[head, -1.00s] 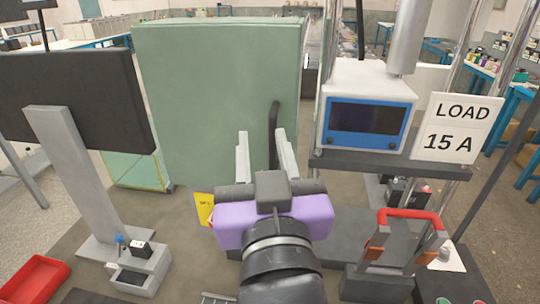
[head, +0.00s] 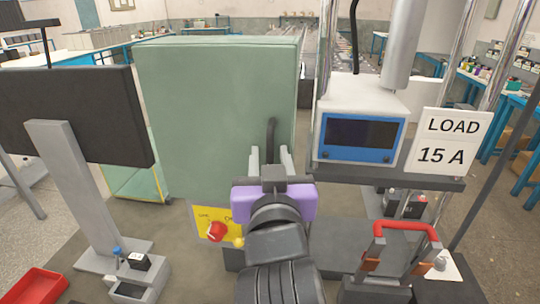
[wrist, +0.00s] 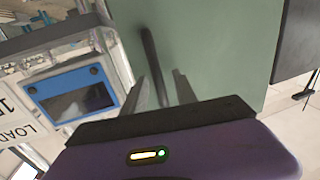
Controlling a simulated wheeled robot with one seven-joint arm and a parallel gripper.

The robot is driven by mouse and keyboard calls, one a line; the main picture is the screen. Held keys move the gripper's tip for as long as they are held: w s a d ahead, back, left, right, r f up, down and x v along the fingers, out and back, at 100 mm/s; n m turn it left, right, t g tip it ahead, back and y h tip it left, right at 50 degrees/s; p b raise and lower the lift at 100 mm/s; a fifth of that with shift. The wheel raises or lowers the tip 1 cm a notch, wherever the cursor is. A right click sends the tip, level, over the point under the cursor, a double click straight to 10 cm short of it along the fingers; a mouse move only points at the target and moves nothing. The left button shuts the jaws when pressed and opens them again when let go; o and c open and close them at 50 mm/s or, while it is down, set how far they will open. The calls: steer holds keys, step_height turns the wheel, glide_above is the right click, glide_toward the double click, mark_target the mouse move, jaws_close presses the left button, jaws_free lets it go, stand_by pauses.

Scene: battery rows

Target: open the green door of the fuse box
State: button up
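The fuse box has a large plain green door (head: 215,115), which looks shut. A dark vertical bar handle (head: 271,138) is on the door's right side. My gripper (head: 269,160) is in front of the lower part of the handle, its two pale fingers apart with the handle showing between them. In the wrist view the dark handle (wrist: 149,60) runs down toward the gap between the open fingers (wrist: 162,85). I cannot tell whether either finger touches it.
A yellow plate with a red knob (head: 216,231) is below the door. A blue-framed meter (head: 361,138) and a LOAD 15 A sign (head: 447,142) stand close on the right. A black panel on a grey stand (head: 72,180) is at the left.

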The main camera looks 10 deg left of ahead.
jaws_close()
stand_by(1.4)
